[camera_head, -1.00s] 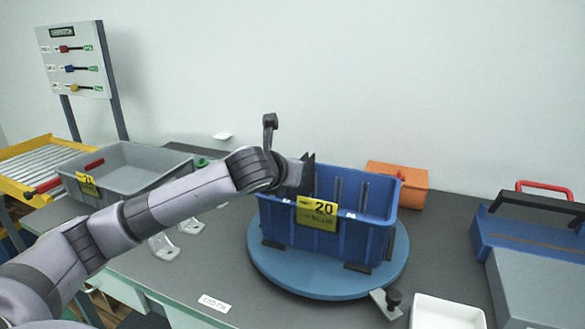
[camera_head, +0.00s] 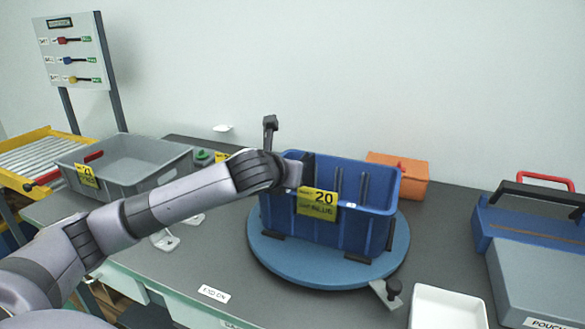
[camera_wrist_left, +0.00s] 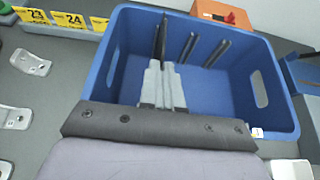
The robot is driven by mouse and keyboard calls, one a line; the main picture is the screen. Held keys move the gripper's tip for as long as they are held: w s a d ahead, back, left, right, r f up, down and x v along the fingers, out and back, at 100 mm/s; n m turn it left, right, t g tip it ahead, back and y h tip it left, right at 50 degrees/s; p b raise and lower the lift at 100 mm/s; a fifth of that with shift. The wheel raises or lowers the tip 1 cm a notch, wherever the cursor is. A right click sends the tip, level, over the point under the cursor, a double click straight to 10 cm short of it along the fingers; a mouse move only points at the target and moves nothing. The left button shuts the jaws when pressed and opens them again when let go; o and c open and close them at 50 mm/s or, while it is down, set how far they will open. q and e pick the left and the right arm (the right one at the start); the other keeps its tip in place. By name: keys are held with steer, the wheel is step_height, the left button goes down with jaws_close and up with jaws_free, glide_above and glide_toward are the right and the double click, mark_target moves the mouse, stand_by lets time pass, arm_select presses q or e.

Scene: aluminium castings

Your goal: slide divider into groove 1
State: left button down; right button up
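The blue crate (camera_head: 345,233) with a yellow "20" label (camera_head: 317,204) stands on a blue round turntable (camera_head: 285,268). My left gripper (camera_head: 300,172) is at the crate's left part, fingers pointing down into it. In the left wrist view my left gripper (camera_wrist_left: 162,88) is closed around the thin dark divider (camera_wrist_left: 161,38), seen nearly edge-on. The divider (camera_head: 308,163) also shows beside the gripper in the head view, its lower part hidden by the crate wall. Upright groove strips (camera_wrist_left: 187,47) line the crate's far wall, to the divider's right. Whether the divider sits in a groove cannot be told.
A grey bin (camera_head: 125,175) stands at the left, an orange box (camera_head: 400,178) behind the crate. A white tray (camera_head: 447,308) and a blue-grey machine (camera_head: 530,245) are at the right. Metal brackets (camera_head: 165,240) lie left of the turntable.

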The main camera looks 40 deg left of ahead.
arm_select(q)
steer(key=shift+f+b, duration=0.4)
steer(key=shift+f, duration=0.85)
steer(key=c, duration=1.3)
jaws_free()
steer(key=shift+o, duration=0.2)
steer(key=v, duration=0.7)
steer(key=shift+s+d, duration=0.1)
steer(key=shift+s, duration=0.05)
